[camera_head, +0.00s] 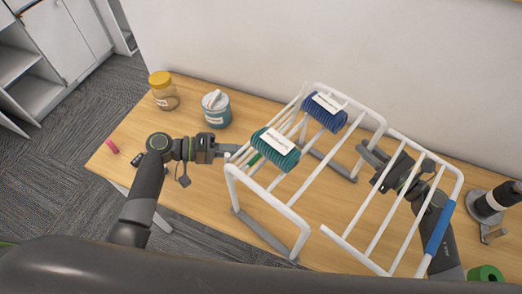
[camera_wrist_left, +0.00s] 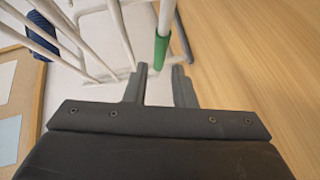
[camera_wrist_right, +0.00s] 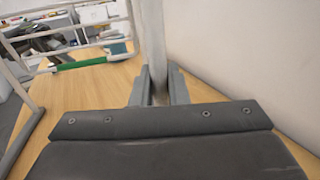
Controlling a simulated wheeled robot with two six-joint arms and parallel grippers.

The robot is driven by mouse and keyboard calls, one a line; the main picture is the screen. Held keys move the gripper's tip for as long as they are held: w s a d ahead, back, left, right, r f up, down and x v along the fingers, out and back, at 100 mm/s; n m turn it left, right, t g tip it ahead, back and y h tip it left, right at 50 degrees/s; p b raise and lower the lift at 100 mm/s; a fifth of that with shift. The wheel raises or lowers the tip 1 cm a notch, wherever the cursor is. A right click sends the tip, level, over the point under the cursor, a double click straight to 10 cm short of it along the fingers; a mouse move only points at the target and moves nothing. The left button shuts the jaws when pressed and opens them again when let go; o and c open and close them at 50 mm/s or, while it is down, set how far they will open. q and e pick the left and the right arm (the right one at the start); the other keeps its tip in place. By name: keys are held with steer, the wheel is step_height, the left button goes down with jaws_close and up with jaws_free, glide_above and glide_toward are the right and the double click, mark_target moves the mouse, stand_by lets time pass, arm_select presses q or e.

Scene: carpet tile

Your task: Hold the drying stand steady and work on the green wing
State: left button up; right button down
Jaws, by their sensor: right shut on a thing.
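The white drying stand (camera_head: 297,213) stands on the wooden table. Its green wing has a green sleeve (camera_head: 254,160) at the left side of the stand, partly behind a teal cloth; the wing's exact angle is unclear. The blue-sleeved wing (camera_head: 438,228) spreads out to the right.
The teal cloth (camera_head: 275,148) and a blue cloth (camera_head: 325,110), both labelled, hang on the stand. A yellow-lidded jar (camera_head: 163,92) and blue tub (camera_head: 215,108) stand behind my left arm. A pink item (camera_head: 112,146) lies at the left edge. A green roll (camera_head: 485,273) is at right.

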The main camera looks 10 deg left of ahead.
arm_select(q)
steer(key=x, duration=0.7)
steer(key=shift+d, duration=0.1)
jaws_close()
